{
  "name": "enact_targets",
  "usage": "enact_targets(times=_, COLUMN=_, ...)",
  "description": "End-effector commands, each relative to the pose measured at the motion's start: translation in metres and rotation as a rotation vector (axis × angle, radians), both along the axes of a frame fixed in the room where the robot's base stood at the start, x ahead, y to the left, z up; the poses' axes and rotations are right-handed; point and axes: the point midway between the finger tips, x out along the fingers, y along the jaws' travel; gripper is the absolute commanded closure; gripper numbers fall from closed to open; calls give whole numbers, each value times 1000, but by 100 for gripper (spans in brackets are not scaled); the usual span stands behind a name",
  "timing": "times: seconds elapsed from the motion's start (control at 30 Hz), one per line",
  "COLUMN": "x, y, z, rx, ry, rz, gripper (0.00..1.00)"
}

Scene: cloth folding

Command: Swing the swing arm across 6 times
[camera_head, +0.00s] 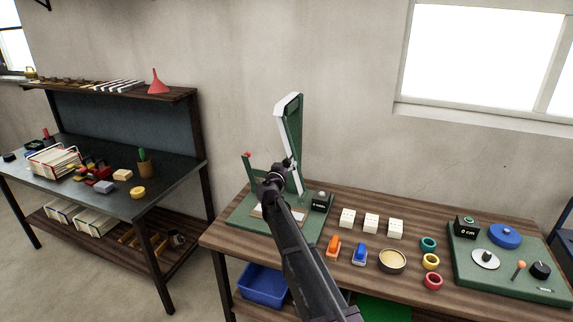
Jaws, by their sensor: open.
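A green base (238,214) sits at the left end of the wooden table. From it rises a tall, slightly tilted green and white piece (292,125), which looks like the swing arm, though I cannot be sure. A thin green post with a red tip (247,156) stands at its left. A small black box (320,203) with tiny, unreadable lettering sits at the base's right side. My gripper (287,164) is open, in front of the lower part of the tall piece. Whether they touch cannot be told. My arm hides part of the base.
The wooden table (440,294) also holds white blocks (371,222), orange (333,246) and blue (360,254) items, a round tin (392,261), coloured rings (431,261) and a green board (470,291) with knobs. A dark workbench (120,200) stands left, across a gap.

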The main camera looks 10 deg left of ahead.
Motion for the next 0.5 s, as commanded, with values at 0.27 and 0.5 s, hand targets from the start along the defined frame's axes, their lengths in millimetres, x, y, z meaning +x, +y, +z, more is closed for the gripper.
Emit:
enact_targets(times=0.27, x=13, y=-2, z=0, rx=0, ry=0, rz=-1, gripper=18)
enact_targets(times=0.5, x=13, y=-2, z=0, rx=0, ry=0, rz=-1, gripper=18)
